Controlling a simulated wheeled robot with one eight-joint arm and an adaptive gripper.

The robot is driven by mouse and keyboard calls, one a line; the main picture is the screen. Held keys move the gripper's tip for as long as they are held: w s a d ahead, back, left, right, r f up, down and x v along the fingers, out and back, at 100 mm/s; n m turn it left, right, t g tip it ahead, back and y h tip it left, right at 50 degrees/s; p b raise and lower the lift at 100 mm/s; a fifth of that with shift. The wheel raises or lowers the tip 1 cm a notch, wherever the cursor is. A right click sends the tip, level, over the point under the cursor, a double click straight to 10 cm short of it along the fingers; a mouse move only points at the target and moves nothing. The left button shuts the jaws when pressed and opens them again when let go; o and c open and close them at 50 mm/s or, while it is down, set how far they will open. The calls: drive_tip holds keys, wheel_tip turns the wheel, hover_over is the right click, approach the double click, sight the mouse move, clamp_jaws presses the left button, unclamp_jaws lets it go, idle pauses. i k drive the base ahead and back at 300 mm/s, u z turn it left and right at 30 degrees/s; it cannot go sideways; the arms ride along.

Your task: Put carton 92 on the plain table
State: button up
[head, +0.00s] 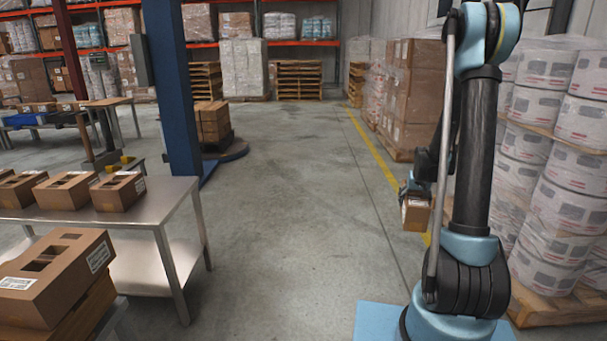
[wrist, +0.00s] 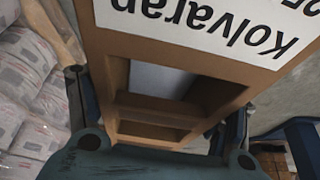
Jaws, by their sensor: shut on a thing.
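In the wrist view the carton (wrist: 240,78) fills the middle between the fingers, with handle openings and a white label reading "Kolvaran" upside down. A number at the label's edge is cut off, so I cannot tell if this is carton 92. A metal table (head: 165,192) at the left bears several similar cartons (head: 118,191). A wood-topped table (head: 107,102) stands farther back left. I cannot tell which is the plain table.
A larger-looking carton (head: 62,278) lies in the front left corner. A blue post (head: 172,90) rises behind the metal table. Wrapped pallet stacks (head: 563,190) line the right side, and a stacked pallet (head: 213,122) stands beyond the post. The middle floor (head: 290,210) is clear.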

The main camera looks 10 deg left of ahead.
sight(162, 202)
drive_tip(key=i, duration=2.7)
drive_tip(key=u, duration=2.2)
drive_tip(key=i, duration=0.1)
drive_tip(key=u, duration=0.75)
